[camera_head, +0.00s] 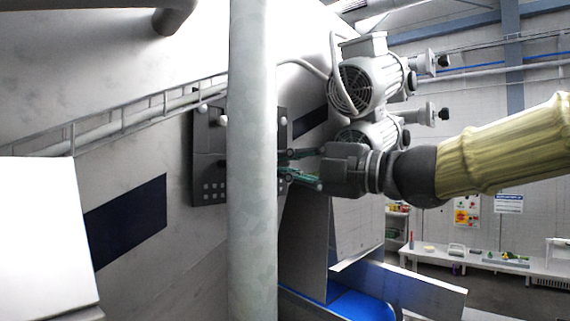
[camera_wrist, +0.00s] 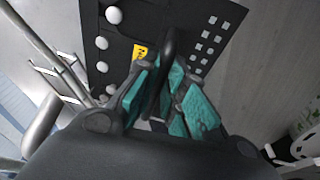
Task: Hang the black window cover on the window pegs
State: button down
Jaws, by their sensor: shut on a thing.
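The black window cover (camera_head: 208,145) is a flat dark plate against or close to the pale machine wall; a grey vertical pipe hides its middle. In the wrist view the cover (camera_wrist: 150,22) shows rows of small square openings, a yellow label and a black bar handle (camera_wrist: 168,50). My gripper (camera_head: 288,167) comes from the right, its green fingers shut on the handle; it also shows in the wrist view (camera_wrist: 164,88). White round knobs, which look like the pegs (camera_head: 224,120), show at the cover's upper part and along one side in the wrist view (camera_wrist: 102,43). I cannot tell whether the cover hangs on them.
The grey vertical pipe (camera_head: 252,200) stands in front of the wall and cover. Motors (camera_head: 368,82) jut out above my gripper. A metal chute with a blue belt (camera_head: 345,304) lies below. A railing (camera_head: 125,118) runs left. A bench (camera_head: 480,262) stands far right.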

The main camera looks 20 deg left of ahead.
jog(key=shift+f+b, duration=1)
jog(key=shift+b, duration=0.1)
dwell(0.6)
jog(key=c, duration=1.4)
grip_release()
